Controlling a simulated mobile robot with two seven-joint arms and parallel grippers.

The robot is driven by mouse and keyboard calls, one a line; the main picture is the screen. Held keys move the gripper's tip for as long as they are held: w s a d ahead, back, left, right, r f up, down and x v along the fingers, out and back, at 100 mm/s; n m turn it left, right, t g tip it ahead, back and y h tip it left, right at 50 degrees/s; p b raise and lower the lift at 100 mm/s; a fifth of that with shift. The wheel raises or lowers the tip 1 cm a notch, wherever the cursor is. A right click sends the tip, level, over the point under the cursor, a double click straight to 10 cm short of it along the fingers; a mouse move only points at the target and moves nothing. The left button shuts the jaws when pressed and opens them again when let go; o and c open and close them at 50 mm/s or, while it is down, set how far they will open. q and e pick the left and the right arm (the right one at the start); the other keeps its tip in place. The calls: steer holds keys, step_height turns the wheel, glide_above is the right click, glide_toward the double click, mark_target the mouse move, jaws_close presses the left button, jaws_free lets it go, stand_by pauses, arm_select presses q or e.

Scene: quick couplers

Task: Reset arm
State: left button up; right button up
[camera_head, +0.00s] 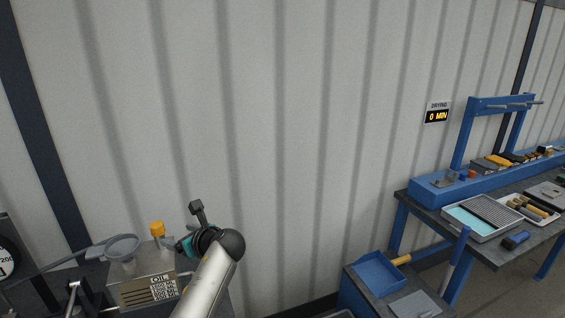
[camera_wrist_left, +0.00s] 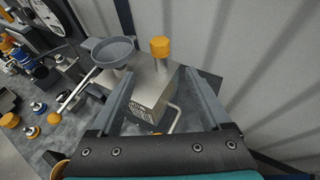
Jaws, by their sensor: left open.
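My left arm comes up from the bottom in the head view, with its dark wrist and left gripper (camera_head: 184,245) in front of the metal oil can. In the left wrist view the two fingers of the left gripper (camera_wrist_left: 160,92) stand wide apart with nothing held between them. The oil can (camera_head: 140,290) with an orange cap and a grey funnel (camera_head: 122,248) stands beyond the gripper. The can also shows between the fingers in the left wrist view (camera_wrist_left: 152,82). My right gripper is in neither view.
Couplers and orange-capped parts (camera_wrist_left: 32,132) lie on the dark bench at left in the wrist view. A blue tray (camera_head: 380,272) sits on a low cabinet. A blue-framed bench (camera_head: 480,245) with trays stands at right. The pale wall fills the middle.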

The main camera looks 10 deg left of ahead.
arm_select(q)
steer(key=s+d+f+n+h, duration=0.2)
steer(key=s+d+f+n, duration=0.15)
steer(key=s, duration=0.25)
steer(key=s+d+f+n+g+h, duration=0.1)
steer(key=s+d+f+n+h, duration=0.1)
steer(key=s+f+n, duration=0.3)
steer(key=s+d+f+n+h, duration=0.2)
steer(key=s+d+f+n, duration=0.15)
steer(key=s, duration=0.35)
steer(key=s+d+r+n+g+h, duration=0.1)
steer(key=s+d+r+n+h, duration=0.15)
steer(key=s+d+n, duration=0.45)
steer(key=s+d+r+n+g+h, duration=0.1)
steer(key=s+d+n+h, duration=0.25)
steer(key=s, duration=0.75)
step_height(320, 180, down, 36)
steer(key=s+m+g+b, duration=0.1)
steer(key=b, duration=1.2)
steer(key=s+a+f+b, duration=0.1)
steer(key=s+f+b, duration=0.4)
steer(key=f, duration=0.7)
steer(key=s+a+f+g+b, duration=0.1)
steer(key=s+f+b, duration=0.5)
steer(key=s+f, duration=0.4)
step_height(320, 180, down, 2)
steer(key=shift+s+a+f, duration=0.15)
steer(key=shift+s+a, duration=0.1)
steer(key=shift+s, duration=0.05)
